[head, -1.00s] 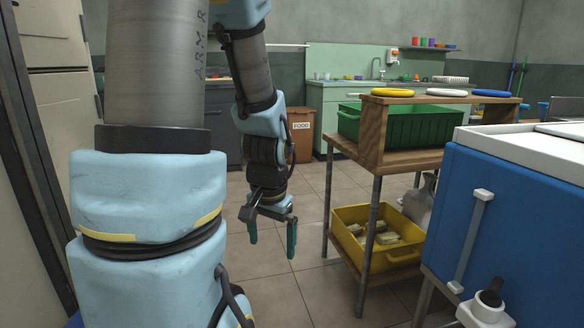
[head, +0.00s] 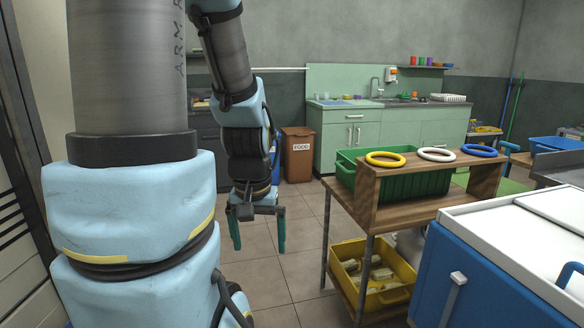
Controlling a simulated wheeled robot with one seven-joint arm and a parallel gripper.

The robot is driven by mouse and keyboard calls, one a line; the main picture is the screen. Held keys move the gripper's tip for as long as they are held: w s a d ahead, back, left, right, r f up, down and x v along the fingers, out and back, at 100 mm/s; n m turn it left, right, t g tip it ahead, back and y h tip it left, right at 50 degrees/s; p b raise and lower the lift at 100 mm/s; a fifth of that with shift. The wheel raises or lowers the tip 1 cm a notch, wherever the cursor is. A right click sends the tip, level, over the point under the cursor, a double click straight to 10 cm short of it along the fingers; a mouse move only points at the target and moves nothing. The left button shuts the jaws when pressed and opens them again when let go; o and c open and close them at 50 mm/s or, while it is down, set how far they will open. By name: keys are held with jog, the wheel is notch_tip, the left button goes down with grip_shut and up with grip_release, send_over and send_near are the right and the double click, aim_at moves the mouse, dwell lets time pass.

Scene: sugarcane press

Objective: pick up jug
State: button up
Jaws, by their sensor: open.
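My gripper (head: 258,240) hangs fingers-down in front of my arm, left of the wooden cart. Its two green fingers are apart with nothing between them, above the tiled floor. No jug is clearly recognisable in the head view. A greyish-white rounded thing (head: 410,244) shows on the cart's lower level behind the yellow bin. It is mostly hidden by the cart and the blue chest, so I cannot tell whether it is a jug.
The wooden cart (head: 391,213) holds a green crate (head: 430,185), rings on its raised shelf, and a yellow bin (head: 385,300) below. A blue chest (head: 490,285) with a white lid blocks the right front. Tiled floor lies clear between my arm and the cart.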

notch_tip(320, 180, up, 11)
jog(key=p, duration=0.8)
jog(key=shift+p, duration=0.4)
